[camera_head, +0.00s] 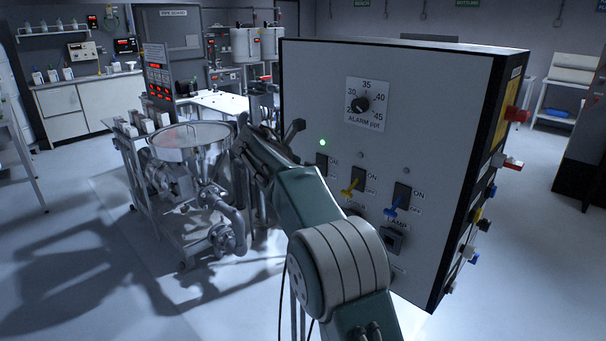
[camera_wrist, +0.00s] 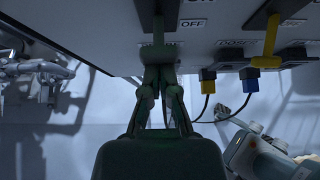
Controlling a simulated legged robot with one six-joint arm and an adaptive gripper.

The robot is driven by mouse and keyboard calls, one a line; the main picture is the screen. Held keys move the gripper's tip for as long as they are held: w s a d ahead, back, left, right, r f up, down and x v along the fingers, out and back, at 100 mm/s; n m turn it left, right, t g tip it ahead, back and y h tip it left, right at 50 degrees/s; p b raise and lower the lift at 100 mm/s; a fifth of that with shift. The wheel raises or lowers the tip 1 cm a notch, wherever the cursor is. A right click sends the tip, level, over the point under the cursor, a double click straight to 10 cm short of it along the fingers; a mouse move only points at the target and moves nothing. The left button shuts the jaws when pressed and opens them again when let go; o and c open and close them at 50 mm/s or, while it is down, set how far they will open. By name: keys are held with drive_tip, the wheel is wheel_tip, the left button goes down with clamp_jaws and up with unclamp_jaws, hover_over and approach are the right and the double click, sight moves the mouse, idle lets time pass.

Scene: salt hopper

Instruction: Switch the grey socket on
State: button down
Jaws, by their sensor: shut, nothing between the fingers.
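The white panel (camera_head: 430,130) stands right of centre in the head view, with three switches in a row. The left switch (camera_head: 321,160) has a lit green lamp (camera_head: 322,142) above it; my arm hides its lower part. In the wrist view a grey-green lever (camera_wrist: 158,28) shows at the top, by an OFF label. My gripper (camera_wrist: 158,72) is shut and empty just below that lever; I cannot tell whether they touch. The lever's exact position is unclear. The grey socket itself is not clearly seen.
The yellow lever (camera_head: 349,188) and blue lever (camera_head: 394,207) point down, under unlit lamps. A dial (camera_head: 361,104) is above them. Blue (camera_wrist: 208,80) and yellow (camera_wrist: 255,88) plugs with cables hang below the panel's switches. A steel hopper (camera_head: 195,150) stands left.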

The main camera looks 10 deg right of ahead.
drive_tip(key=shift+r, duration=0.8)
wheel_tip(320, 180, down, 4)
drive_tip(key=s+a, duration=0.1)
drive_tip(key=a, duration=0.1)
drive_tip(key=d+r+v, duration=0.1)
drive_tip(key=v, duration=0.8)
drive_tip(key=shift+w+r, duration=0.2)
drive_tip(key=shift+r, duration=0.35)
drive_tip(key=shift+a, duration=0.2)
